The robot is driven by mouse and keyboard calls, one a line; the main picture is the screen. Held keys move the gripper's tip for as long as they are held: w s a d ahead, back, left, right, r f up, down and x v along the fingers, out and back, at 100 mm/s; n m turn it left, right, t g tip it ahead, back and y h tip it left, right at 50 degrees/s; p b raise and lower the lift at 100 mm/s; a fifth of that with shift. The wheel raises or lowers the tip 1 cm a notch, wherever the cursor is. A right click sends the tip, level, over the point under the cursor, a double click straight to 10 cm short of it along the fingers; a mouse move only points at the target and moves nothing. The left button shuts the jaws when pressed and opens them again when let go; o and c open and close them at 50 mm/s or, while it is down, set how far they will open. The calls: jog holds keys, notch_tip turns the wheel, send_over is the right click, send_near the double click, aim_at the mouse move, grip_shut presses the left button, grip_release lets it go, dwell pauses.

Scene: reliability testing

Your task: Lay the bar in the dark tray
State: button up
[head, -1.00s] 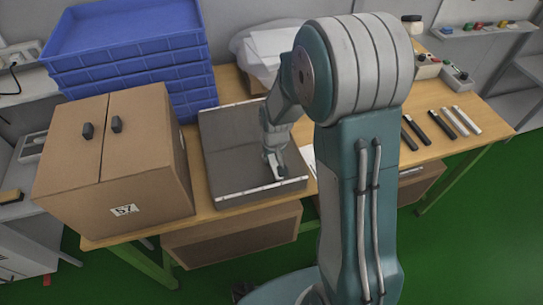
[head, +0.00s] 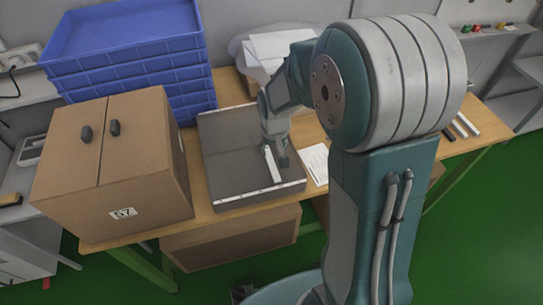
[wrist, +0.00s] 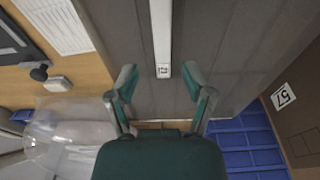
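The dark tray (head: 222,150) lies on the wooden table between the cardboard box and a sheet of paper. A pale bar (head: 271,165) lies inside it, towards the right side. In the wrist view the bar (wrist: 161,35) runs away from me over the dark tray floor (wrist: 220,45), a small label at its near end. My gripper (head: 281,158) is low over the tray beside the bar. In the wrist view my gripper (wrist: 160,75) is open. Its fingers stand either side of the bar's near end, with a gap on both sides.
Paper (head: 315,163) lies to the right. More bars (head: 464,124) lie at the table's right, partly hidden by my arm.

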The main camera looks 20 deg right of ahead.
aim_at(273, 166)
jog(key=s+r+t, duration=0.1)
jog(key=s+r, duration=0.3)
jog(key=r, duration=0.3)
jog(key=s+r+t, duration=0.1)
jog(key=s+r, duration=0.4)
jog(key=r, duration=0.3)
jog(key=s+r+t, duration=0.1)
jog(key=s+r, duration=0.2)
jog(key=s, duration=0.8)
jog(key=shift+r+t, duration=0.4)
